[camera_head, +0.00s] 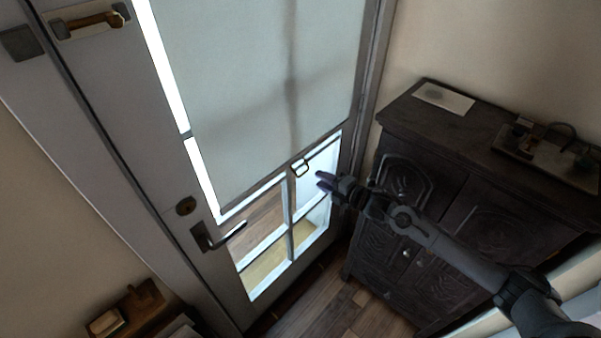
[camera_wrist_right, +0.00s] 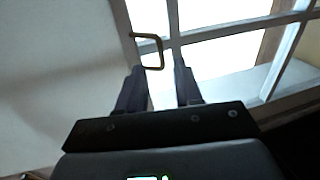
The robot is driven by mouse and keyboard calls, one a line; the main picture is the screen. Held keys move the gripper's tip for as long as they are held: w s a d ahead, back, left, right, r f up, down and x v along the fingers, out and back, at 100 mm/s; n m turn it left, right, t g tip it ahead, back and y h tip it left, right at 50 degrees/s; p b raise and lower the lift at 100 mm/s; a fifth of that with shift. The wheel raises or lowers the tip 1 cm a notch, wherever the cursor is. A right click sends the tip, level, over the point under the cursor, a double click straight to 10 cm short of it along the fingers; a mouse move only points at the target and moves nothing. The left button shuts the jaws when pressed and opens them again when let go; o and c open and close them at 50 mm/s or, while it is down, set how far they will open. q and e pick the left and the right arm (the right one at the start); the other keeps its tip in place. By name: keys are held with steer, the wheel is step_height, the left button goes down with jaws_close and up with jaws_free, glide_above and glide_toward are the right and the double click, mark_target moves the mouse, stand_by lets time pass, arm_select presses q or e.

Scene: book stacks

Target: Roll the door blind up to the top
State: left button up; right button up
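The pale door blind (camera_head: 260,90) hangs over most of the door's glass, and the lowest panes show bare below it. A small square pull ring (camera_head: 301,168) hangs at the middle of its bottom edge. My right gripper (camera_head: 322,181) is close to the ring, just to its right in the head view. In the right wrist view the two fingers (camera_wrist_right: 160,72) are apart, and the ring (camera_wrist_right: 150,52) shows at their tips, nearer the left finger. I cannot tell whether it lies between the fingers or beyond them. My left gripper is not in view.
A dark carved cabinet (camera_head: 480,190) stands right of the door, under my right arm, with a tray (camera_head: 545,155) and a paper (camera_head: 443,98) on top. The door handle (camera_head: 218,236) sticks out at lower left. A small wooden shelf (camera_head: 130,312) is at bottom left.

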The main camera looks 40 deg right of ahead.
steer(key=x, duration=1)
steer(key=shift+b, duration=0.3)
steer(key=shift+a, duration=0.1)
jaws_close()
